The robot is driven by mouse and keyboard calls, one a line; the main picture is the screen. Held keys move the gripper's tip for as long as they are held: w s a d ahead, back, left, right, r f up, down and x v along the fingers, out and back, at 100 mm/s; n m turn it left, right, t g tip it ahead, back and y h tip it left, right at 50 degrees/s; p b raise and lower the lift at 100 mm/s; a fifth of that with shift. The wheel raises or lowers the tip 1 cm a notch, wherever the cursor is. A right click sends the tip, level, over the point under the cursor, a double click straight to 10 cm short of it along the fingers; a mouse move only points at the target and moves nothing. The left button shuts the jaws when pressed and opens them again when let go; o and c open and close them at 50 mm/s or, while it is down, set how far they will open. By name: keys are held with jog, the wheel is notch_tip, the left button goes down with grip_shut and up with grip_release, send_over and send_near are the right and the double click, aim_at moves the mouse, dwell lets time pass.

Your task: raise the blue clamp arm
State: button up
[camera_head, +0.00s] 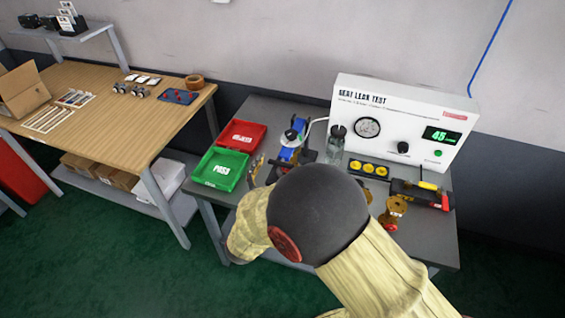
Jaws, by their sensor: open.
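A blue part (287,154), which looks like the clamp arm, is on the grey bench right of the trays. It belongs to a small fixture with a round black-and-white piece (291,135) near its top. I cannot tell how far the blue arm is raised. My own arm, with its beige sleeve and dark round joint, fills the lower middle and hides the front of the fixture. My gripper is hidden behind my arm, so its distance from the blue part cannot be seen.
A red tray (241,134) and a green tray (219,168) lie left of the fixture. A white seat leak test box (403,118) stands at the back right. A clear bottle (335,148), yellow parts (368,168) and brass valve parts (393,212) crowd the right side.

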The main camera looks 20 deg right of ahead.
aim_at(283, 159)
jog(key=shift+b+x, duration=0.4)
jog(key=shift+x, duration=1.65)
jog(key=shift+c, duration=0.3)
jog(key=c, duration=1.5)
jog(key=shift+c, duration=0.4)
